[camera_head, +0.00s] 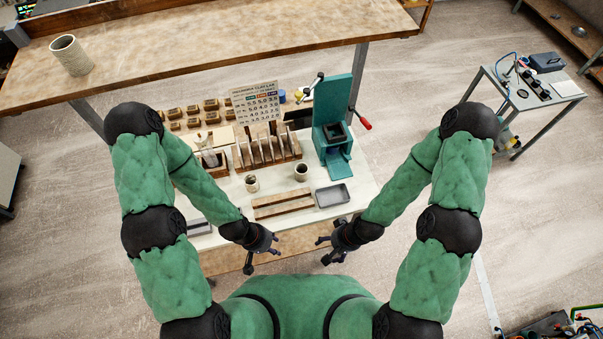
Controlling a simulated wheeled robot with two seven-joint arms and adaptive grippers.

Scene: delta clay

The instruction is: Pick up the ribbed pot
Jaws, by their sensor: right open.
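A beige ribbed pot (71,56) stands upright on the raised wooden tabletop (200,38) at the upper left. My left gripper (264,257) is low in the middle of the view, in front of the white workbench's near edge, with its fingers spread and nothing between them. My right gripper (323,250) is just to the right of it, also open and empty. Both grippers are far from the pot, which is beyond the workbench.
The white workbench (355,192) holds a teal press (333,125), a rack of tools (267,150), small cups, a grey tray (333,195) and a sign (257,103). A grey cart (530,95) with devices stands at the right. Open floor lies between cart and bench.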

